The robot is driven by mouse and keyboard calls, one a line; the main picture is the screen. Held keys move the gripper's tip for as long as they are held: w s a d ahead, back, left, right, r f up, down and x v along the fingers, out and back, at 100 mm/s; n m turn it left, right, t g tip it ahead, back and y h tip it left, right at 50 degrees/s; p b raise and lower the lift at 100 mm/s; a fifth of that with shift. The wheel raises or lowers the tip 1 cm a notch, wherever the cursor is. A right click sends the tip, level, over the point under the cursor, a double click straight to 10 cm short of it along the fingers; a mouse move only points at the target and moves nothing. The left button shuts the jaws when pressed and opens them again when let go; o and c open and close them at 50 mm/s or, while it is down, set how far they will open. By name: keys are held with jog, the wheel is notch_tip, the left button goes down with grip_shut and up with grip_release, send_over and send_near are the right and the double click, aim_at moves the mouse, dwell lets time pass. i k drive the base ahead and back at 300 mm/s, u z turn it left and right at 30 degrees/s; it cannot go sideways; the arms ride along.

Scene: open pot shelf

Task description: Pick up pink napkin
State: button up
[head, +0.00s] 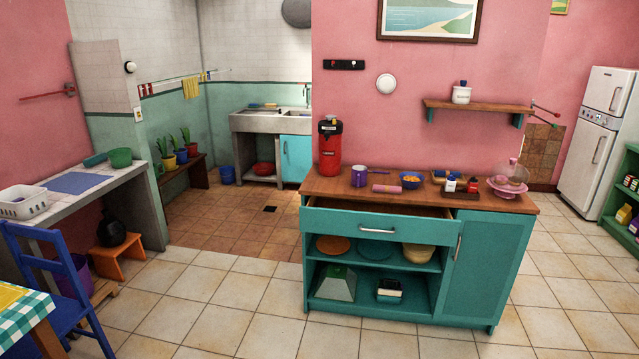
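No other pink cloth is clear in the head view. My gripper is not in view.
The cabinet's top drawer (377,229) is pulled partly open toward me. A red canister (330,149), condiment tray (460,193) and pink cake stand (505,189) share the top. Tiled floor (240,305) before the cabinet is clear; a blue chair (67,265) stands left.

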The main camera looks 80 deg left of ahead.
aim_at(387, 189)
jog(key=u, duration=1.8)
jog(key=i, duration=1.55)
jog(key=u, duration=0.4)
